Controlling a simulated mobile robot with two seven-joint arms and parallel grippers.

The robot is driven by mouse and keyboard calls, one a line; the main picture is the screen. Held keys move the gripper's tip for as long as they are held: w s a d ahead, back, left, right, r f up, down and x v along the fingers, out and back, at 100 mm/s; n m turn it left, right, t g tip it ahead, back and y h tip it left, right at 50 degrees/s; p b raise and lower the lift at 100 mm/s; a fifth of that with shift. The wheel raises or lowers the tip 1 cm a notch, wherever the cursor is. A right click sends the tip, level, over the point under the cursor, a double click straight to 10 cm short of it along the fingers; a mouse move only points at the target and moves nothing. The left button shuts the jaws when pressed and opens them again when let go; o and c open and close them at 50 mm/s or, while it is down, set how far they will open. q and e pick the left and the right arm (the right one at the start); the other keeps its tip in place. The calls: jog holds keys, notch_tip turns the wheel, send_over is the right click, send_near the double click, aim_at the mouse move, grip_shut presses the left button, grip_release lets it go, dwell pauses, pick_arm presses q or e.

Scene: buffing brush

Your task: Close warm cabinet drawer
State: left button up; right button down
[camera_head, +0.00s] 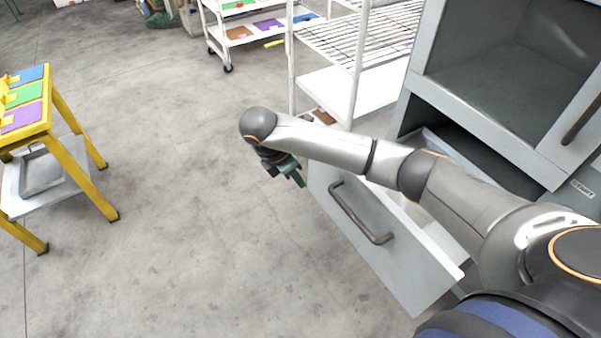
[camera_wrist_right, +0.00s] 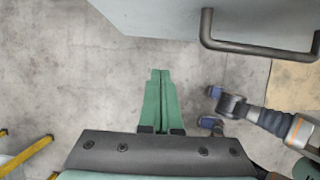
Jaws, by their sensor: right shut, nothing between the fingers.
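The drawer (camera_head: 408,270) of the grey cabinet (camera_head: 470,110) stands pulled out at the right of the head view. Its front carries a dark bar handle (camera_head: 362,212). My right arm reaches across above the open drawer and hides part of its inside. My right gripper (camera_head: 297,178) is in front of the drawer front, near its far upper corner, and is shut and empty. In the right wrist view the green fingers (camera_wrist_right: 160,75) are together, apart from the handle (camera_wrist_right: 262,46) and below the drawer front (camera_wrist_right: 190,18). My left gripper is not identifiable in the head view.
A yellow-framed table (camera_head: 40,125) with coloured panels stands at the left. A white wire-shelf rack (camera_head: 355,85) stands beyond the drawer, and a white cart (camera_head: 225,45) is farther back. The cabinet has an open compartment above the drawer. The concrete floor in the middle is clear.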

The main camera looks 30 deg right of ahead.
jog(key=x, duration=0.8)
pick_arm(q)
jog(key=shift+w+r, duration=0.1)
jog(key=shift+r, duration=0.05)
pick_arm(e)
send_over(327, 194)
jog(key=a, duration=0.2)
jog(key=shift+s+a+r, duration=0.1)
jog(key=shift+a+r, duration=0.05)
